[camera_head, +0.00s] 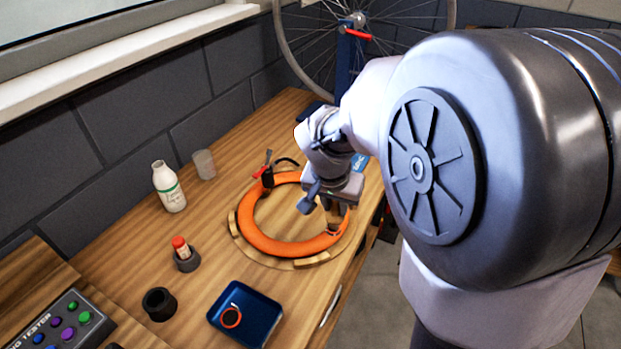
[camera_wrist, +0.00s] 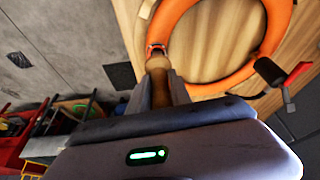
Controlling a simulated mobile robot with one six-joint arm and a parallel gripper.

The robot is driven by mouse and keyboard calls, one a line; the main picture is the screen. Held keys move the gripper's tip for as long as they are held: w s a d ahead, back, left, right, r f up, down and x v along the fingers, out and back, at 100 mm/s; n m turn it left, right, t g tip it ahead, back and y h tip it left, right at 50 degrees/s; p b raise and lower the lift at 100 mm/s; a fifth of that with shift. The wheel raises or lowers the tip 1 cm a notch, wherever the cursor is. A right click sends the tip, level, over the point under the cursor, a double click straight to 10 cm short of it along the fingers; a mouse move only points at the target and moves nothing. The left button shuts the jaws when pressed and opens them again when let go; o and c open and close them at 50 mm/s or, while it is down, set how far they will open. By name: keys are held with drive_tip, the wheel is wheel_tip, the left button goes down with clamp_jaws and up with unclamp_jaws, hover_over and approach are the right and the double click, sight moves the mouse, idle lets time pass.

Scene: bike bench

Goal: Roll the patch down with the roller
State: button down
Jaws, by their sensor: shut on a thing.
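An orange inner tube (camera_head: 262,240) lies as a ring on a round wooden board with wooden blocks around it; it also shows in the wrist view (camera_wrist: 270,30). My gripper (camera_head: 330,204) is over the tube's right side. In the wrist view my gripper (camera_wrist: 163,90) is shut on the wooden handle of the roller (camera_wrist: 158,66).
A black clamp with a red handle (camera_head: 268,175) stands at the tube's far side. A white bottle (camera_head: 169,188), a clear cup (camera_head: 204,164), a red-capped tube in a holder (camera_head: 185,258), a black ring (camera_head: 159,304) and a blue tray (camera_head: 262,326) stand left and in front.

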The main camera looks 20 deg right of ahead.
drive_tip(key=shift+w+d, duration=0.15)
drive_tip(key=shift+d, duration=0.2)
drive_tip(key=shift+a, duration=0.15)
drive_tip(key=shift+s+a+b, duration=0.45)
drive_tip(key=shift+a+b, duration=0.1)
drive_tip(key=shift+a, duration=0.15)
wheel_tip(320, 180, up, 7)
drive_tip(key=p, duration=0.5)
